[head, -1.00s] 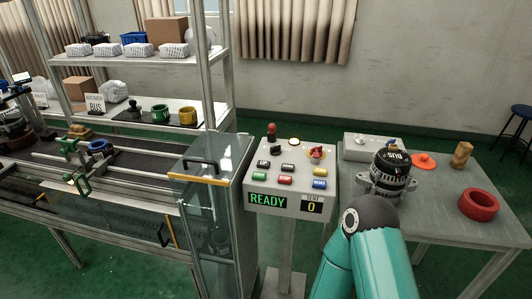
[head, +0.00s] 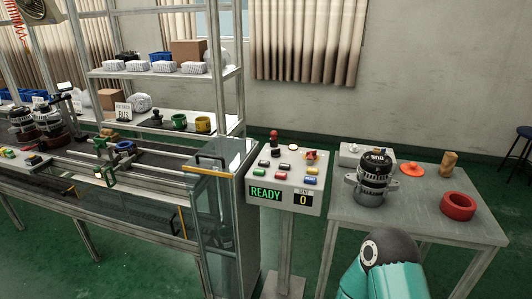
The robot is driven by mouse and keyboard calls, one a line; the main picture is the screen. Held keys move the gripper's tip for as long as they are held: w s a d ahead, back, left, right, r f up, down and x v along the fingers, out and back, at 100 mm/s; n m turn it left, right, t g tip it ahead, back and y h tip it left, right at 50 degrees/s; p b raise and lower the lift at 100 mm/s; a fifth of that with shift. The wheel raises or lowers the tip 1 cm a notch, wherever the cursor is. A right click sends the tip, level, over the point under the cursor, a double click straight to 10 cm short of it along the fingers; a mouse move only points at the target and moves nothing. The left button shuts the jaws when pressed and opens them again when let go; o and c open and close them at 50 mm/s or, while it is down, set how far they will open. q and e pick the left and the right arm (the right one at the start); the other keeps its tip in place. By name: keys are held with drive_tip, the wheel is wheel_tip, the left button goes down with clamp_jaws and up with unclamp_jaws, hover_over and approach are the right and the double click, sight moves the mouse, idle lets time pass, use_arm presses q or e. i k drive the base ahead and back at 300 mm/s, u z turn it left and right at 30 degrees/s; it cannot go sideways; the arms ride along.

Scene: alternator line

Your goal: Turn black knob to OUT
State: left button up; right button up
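The control box (head: 284,193) stands on a post in the middle of the head view. A small dark knob (head: 276,152) sits on its top left, just in front of a red-topped stick (head: 274,136). The knob's markings and pointing direction are too small to read. Rows of black, yellow, green, red and blue buttons lie in front of it. The display reads READY, and a counter beside it reads 0. Neither gripper is in view. Only a teal link of my arm shows at the bottom right, apart from the box.
A grey table (head: 424,222) at the right holds an alternator (head: 373,181), a red ring (head: 458,206), an orange disc (head: 411,169) and a wooden piece (head: 448,163). A glass guard (head: 216,210) stands close left of the box. A rail line and shelves fill the left.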

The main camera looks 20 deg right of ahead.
sight(274, 153)
drive_tip(key=z, duration=0.15)
drive_tip(key=i, duration=0.9)
drive_tip(key=u, duration=0.05)
